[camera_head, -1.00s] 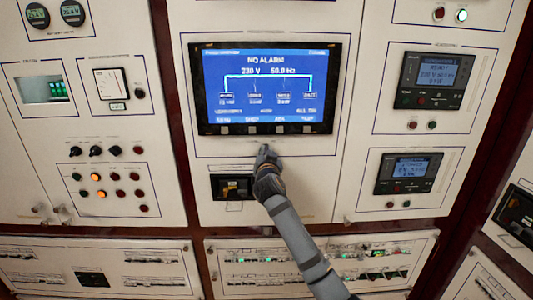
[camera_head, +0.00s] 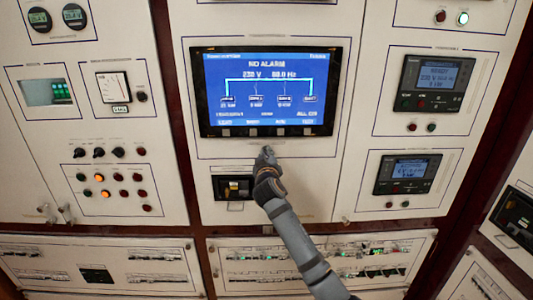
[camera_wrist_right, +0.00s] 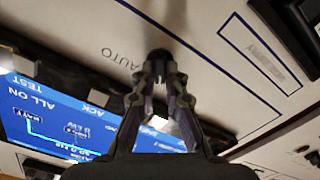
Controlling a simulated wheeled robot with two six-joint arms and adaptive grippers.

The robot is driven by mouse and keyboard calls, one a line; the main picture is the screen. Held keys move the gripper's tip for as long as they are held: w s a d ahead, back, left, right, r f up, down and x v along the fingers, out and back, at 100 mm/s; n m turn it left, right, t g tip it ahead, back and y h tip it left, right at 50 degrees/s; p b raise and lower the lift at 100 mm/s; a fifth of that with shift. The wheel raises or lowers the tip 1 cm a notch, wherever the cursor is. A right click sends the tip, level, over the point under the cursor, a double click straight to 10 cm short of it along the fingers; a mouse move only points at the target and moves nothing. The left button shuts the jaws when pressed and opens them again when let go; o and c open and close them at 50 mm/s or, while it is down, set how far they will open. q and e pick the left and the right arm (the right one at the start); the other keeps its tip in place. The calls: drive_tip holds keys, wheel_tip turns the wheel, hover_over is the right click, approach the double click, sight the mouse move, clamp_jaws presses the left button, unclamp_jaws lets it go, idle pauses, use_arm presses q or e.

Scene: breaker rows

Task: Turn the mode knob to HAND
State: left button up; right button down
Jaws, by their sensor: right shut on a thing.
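My right gripper (camera_head: 266,153) is at the white panel just below the large blue NO ALARM screen (camera_head: 266,88). In the right wrist view its two fingers (camera_wrist_right: 159,75) are shut on a small dark knob (camera_wrist_right: 158,54). The fingers cover much of the knob, and its pointer direction cannot be made out. The word AUTO (camera_wrist_right: 121,59) is printed on the panel beside the knob. No HAND label is readable in either view. In the head view the gripper hides the knob. My left gripper is not in view.
A dark breaker (camera_head: 234,187) sits in the panel just left of my right forearm. Two small display units (camera_head: 436,82) (camera_head: 408,173) are on the right panel. Rotary switches and lamps (camera_head: 108,178) are on the left panel. Breaker rows (camera_head: 260,262) run below.

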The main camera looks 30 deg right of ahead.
drive_tip(key=shift+n, duration=0.4)
drive_tip(key=c, duration=1.4)
unclamp_jaws()
drive_tip(key=v, duration=1.2)
drive_tip(key=shift+f, duration=0.1)
